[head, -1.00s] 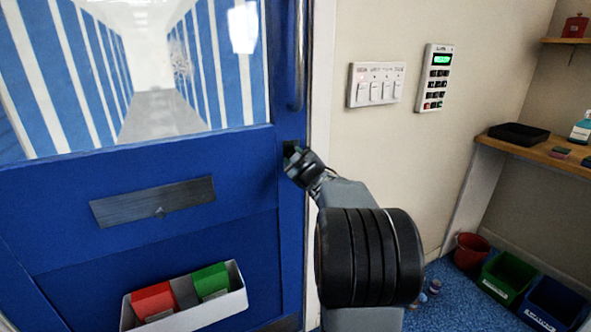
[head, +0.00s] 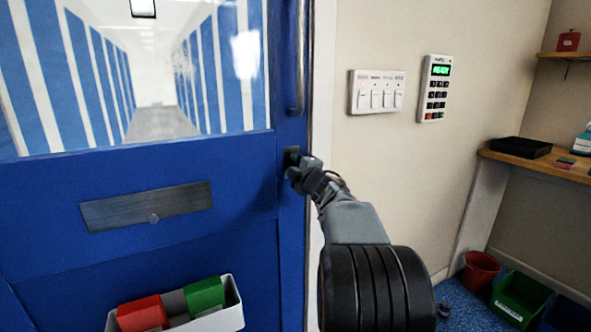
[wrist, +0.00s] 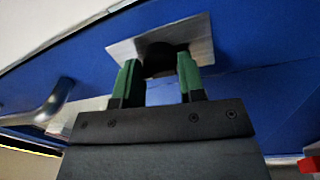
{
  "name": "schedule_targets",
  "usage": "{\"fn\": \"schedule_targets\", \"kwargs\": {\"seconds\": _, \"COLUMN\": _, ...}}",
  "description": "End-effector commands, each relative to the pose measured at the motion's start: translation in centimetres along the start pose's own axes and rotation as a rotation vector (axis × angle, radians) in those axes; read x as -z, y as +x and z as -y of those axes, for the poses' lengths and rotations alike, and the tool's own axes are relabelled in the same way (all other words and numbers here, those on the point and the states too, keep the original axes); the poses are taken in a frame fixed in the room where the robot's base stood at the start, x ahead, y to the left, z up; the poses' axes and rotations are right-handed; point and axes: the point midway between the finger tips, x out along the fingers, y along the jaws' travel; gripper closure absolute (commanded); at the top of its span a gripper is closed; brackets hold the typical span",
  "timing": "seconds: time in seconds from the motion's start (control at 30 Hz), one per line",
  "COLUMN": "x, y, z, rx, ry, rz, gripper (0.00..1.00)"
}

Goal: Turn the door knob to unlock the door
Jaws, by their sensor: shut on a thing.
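The blue door (head: 160,250) fills the left of the head view and looks closed against its frame. The dark round door knob (wrist: 158,59) sits on a square silver plate (wrist: 200,35) in the wrist view. My gripper (wrist: 160,76) has its two green-tipped fingers on either side of the knob and is shut on it. In the head view my gripper (head: 297,170) is at the door's right edge, below the long pull handle (head: 300,55). There the gripper mostly hides the knob. I cannot tell how far the knob is turned.
A white switch panel (head: 377,92) and a keypad (head: 435,88) with a lit green display are on the wall to the right. A letter plate (head: 147,207) and a white holder (head: 232,312) are on the door. A shelf with a black tray (head: 521,147) stands further right.

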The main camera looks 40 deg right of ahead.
Motion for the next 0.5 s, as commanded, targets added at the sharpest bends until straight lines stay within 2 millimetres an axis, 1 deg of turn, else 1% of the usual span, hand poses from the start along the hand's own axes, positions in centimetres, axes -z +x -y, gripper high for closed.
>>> {"fn": "schedule_targets", "kwargs": {"seconds": 0.5, "x": -0.17, "y": -0.02, "z": -0.16, "rx": -0.002, "ry": -0.031, "rz": 0.002, "gripper": 0.87}}
